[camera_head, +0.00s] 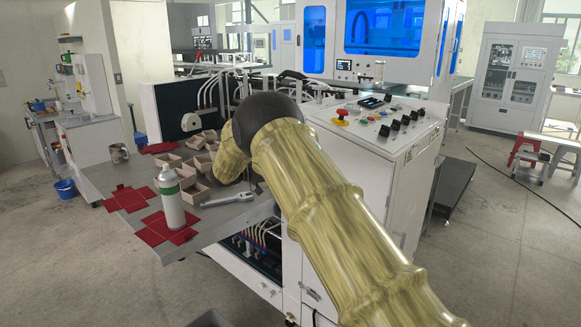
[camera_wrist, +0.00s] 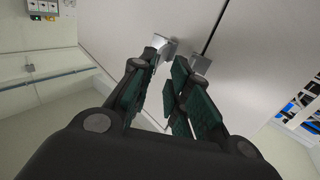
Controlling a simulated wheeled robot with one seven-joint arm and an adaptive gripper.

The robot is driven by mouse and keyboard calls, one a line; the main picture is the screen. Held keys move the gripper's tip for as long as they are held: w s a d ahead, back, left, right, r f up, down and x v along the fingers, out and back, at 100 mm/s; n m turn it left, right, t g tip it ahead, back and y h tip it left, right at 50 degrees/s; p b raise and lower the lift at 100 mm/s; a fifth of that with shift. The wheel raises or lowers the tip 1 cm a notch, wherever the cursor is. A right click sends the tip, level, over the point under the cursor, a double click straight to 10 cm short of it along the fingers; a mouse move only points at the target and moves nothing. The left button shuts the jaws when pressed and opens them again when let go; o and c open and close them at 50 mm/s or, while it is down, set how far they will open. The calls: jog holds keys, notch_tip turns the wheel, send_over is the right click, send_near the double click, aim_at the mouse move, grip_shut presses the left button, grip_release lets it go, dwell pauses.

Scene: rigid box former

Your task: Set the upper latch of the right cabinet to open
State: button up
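My gripper (camera_wrist: 164,64) is in the wrist view, its two dark green-padded fingers apart with a gap between them. Two small metal latch pieces (camera_wrist: 165,46) (camera_wrist: 201,65) sit just beyond the fingertips on pale cabinet panels (camera_wrist: 130,22), near a dark door seam. One is by the left fingertip, the other by the right. Nothing shows clearly gripped, and I cannot tell whether the fingers touch either piece. In the head view my arm hides the gripper. The white cabinet under the control panel (camera_head: 345,160) stands right of the arm's elbow.
A metal worktable (camera_head: 100,180) holds a spray bottle (camera_head: 171,200), red cut blanks (camera_head: 126,198), small box trays (camera_head: 195,190) and a wrench (camera_head: 228,199). An open lower bay with hoses (camera_head: 262,236) lies beneath.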

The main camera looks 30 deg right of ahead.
jog(key=shift+f, duration=0.1)
jog(key=w+a, duration=0.2)
jog(key=a, duration=0.9)
jog(key=shift+w+a, duration=0.15)
jog(key=shift+a, duration=0.2)
